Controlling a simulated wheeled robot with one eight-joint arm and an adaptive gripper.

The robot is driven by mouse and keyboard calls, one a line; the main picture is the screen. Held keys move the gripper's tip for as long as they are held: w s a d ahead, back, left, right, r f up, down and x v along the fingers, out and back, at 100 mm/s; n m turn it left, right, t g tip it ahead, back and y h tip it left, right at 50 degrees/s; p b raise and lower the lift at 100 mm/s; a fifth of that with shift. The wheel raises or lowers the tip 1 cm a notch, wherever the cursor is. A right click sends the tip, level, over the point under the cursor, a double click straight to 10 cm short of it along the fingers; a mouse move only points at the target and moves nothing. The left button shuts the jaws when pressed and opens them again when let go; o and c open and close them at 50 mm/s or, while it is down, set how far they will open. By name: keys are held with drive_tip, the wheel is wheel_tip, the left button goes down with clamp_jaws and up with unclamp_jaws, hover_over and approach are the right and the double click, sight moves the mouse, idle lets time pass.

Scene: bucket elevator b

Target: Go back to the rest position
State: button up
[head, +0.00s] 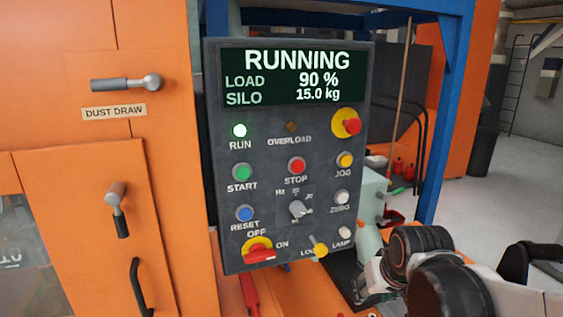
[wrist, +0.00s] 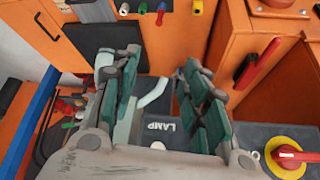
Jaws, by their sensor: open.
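My gripper (wrist: 165,100) is open and empty in the wrist view, with its green-padded fingers spread apart. It is over the lower edge of the dark control panel, near the upside-down LAMP label (wrist: 160,127). In the head view the control panel (head: 268,192) faces me; its display (head: 294,77) reads RUNNING, LOAD 90 %, SILO 15.0 kg. My arm (head: 425,270) shows at the lower right of the head view; the fingers cannot be made out there.
The red-and-yellow main switch (head: 258,250) is at the panel's lower left; it also shows in the wrist view (wrist: 288,155). An orange cabinet (head: 70,180) with handles stands left. A blue post (head: 440,120) rises behind the panel. Grey floor (head: 500,195) is open at right.

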drive_tip(key=s+r+t, duration=0.1)
drive_tip(key=s+r, duration=0.2)
drive_tip(key=s, duration=1)
drive_tip(key=shift+s, duration=0.25)
